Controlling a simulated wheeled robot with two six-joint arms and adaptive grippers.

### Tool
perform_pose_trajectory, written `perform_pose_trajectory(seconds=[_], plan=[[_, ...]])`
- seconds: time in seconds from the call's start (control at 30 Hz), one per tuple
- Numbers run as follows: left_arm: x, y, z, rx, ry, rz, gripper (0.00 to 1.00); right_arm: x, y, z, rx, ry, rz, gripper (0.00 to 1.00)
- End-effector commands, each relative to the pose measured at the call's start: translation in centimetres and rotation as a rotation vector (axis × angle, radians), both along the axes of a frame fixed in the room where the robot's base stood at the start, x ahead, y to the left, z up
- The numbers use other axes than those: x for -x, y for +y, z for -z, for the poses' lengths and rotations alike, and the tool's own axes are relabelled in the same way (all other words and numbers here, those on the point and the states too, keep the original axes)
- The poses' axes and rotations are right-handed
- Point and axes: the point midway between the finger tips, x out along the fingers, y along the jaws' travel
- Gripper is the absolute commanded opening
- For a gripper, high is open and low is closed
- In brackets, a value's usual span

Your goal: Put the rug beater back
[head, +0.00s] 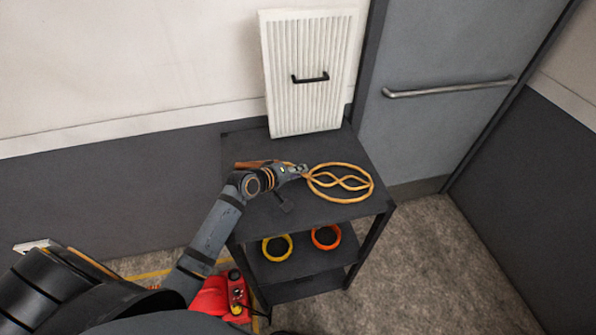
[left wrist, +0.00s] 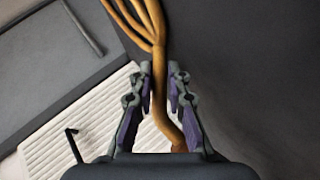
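The rug beater has an orange-brown looped head (head: 340,183), which lies over the right part of the dark rack's top shelf (head: 350,152). Its handle points left, partly behind my left gripper (head: 298,170). In the left wrist view the beater's handle (left wrist: 161,95) runs between the two fingers, its loops starting beyond the fingertips. The fingertips of the left gripper (left wrist: 163,85) are close in on both sides of the handle, shut on it. I cannot tell whether the beater touches the shelf. My right gripper is not in view.
A white ribbed panel (head: 308,55) with a black handle stands at the rack's back against the wall. A yellow ring (head: 277,248) and an orange ring (head: 326,237) are on the lower shelf. A red item (head: 210,298) is on the floor. Floor at right is clear.

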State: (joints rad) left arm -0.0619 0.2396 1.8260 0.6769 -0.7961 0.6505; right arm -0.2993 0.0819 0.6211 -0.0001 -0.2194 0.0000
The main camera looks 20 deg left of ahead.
Motion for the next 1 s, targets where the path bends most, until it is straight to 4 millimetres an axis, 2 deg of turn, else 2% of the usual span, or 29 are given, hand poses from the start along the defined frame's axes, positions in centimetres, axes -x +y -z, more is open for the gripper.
perform_pose_trajectory(seconds=[0.03,0.17,0.57,0.83,1.0], plan=[[0.0,0.0,-0.1,0.0,-0.001,0.0,0.24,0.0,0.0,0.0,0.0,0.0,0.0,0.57],[0.0,0.0,-0.1,0.0,0.0,0.0,0.4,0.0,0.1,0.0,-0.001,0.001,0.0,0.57],[0.6,0.4,-0.2,-0.005,0.003,0.0,0.4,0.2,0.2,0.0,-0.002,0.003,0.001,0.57],[5.3,2.3,-3.2,-0.012,0.003,0.007,0.4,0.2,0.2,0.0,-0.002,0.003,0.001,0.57],[7.5,3.2,-4.7,-0.01,0.003,0.008,0.4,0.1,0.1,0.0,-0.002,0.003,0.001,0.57]])
